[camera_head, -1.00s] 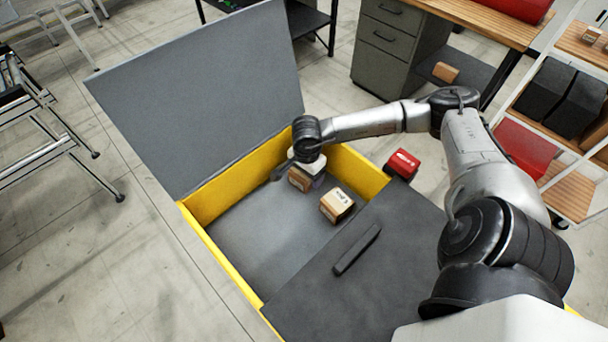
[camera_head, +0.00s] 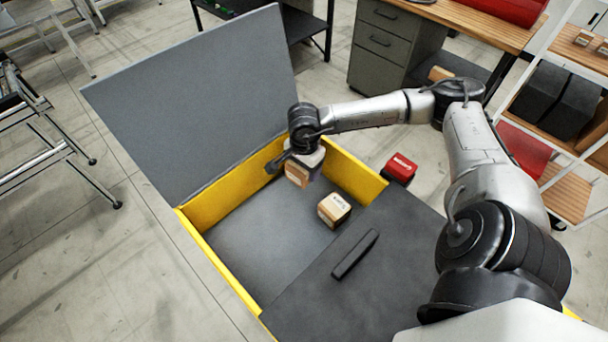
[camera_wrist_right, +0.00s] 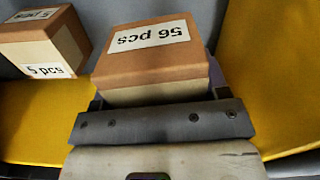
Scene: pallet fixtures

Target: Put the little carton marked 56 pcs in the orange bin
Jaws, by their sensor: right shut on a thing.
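The small brown carton marked 56 pcs (camera_wrist_right: 150,62) is in my right gripper (camera_wrist_right: 158,108), its label upside down in the right wrist view. In the head view, my right gripper (camera_head: 303,163) is shut on this carton (camera_head: 296,175), over the far corner of the open yellow-walled box (camera_head: 205,205). Its underside is hidden, but it looks raised off the box floor. I see no bin that is clearly orange. My left gripper is out of view.
Another carton (camera_head: 335,209), its label reading 5 pcs in the right wrist view (camera_wrist_right: 42,47), sits in the box. A grey lid (camera_head: 195,95) stands open behind; a dark panel (camera_head: 370,270) covers the near part. A red box (camera_head: 400,168) is outside. Shelves (camera_head: 565,190) stand right.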

